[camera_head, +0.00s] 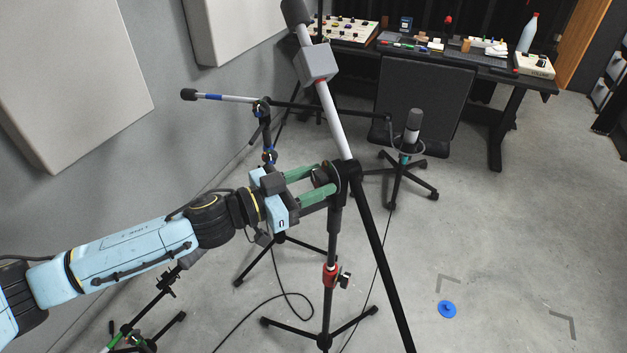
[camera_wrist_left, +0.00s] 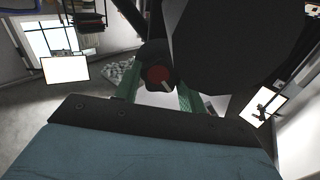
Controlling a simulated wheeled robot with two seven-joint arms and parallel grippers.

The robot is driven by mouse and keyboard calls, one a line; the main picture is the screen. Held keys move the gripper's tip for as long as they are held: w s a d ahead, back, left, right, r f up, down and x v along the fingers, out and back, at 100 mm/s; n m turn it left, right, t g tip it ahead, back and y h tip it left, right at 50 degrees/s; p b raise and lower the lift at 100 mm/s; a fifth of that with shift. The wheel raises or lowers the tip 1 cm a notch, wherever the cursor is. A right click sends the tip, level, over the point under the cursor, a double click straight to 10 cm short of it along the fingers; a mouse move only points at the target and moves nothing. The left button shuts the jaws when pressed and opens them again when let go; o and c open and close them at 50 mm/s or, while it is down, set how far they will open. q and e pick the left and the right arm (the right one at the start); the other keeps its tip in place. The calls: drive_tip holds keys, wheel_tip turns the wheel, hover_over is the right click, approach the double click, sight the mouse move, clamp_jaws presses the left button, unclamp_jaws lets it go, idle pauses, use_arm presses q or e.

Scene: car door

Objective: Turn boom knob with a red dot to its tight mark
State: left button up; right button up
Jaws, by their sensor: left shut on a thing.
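The boom knob (camera_wrist_left: 158,77) shows in the left wrist view as a dark knob with a red dot and a short pale line at its lower right. It sits at the pivot (camera_head: 350,171) of the boom stand. My left gripper (camera_head: 325,181) reaches in from the left, its green fingers on either side of the knob and shut on it. The fingers hide part of the knob in the head view. A tight mark cannot be made out. My right gripper is not in view.
The boom (camera_head: 330,118) slants up left, carrying a grey box (camera_head: 316,64). The stand has a red collar (camera_head: 331,275). Another microphone stand (camera_head: 268,155) is behind. A desk (camera_head: 490,75) and chair (camera_head: 420,105) are at the back. A blue disc (camera_head: 447,309) lies on open floor.

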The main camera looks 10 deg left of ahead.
use_arm(q)
drive_tip(key=shift+m, duration=0.3)
drive_tip(key=shift+r+m+p, duration=0.1)
drive_tip(key=shift+m+p, duration=0.4)
drive_tip(key=shift+p, duration=0.05)
drive_tip(key=shift+m+p, duration=0.6)
drive_tip(key=shift+m, duration=0.5)
drive_tip(key=m+p, duration=0.1)
drive_tip(key=m, duration=0.3)
drive_tip(key=shift+d, duration=0.1)
drive_tip(key=o, duration=1)
drive_tip(key=shift+c, duration=0.2)
drive_tip(key=shift+s+f, duration=0.15)
drive_tip(key=shift+f, duration=0.05)
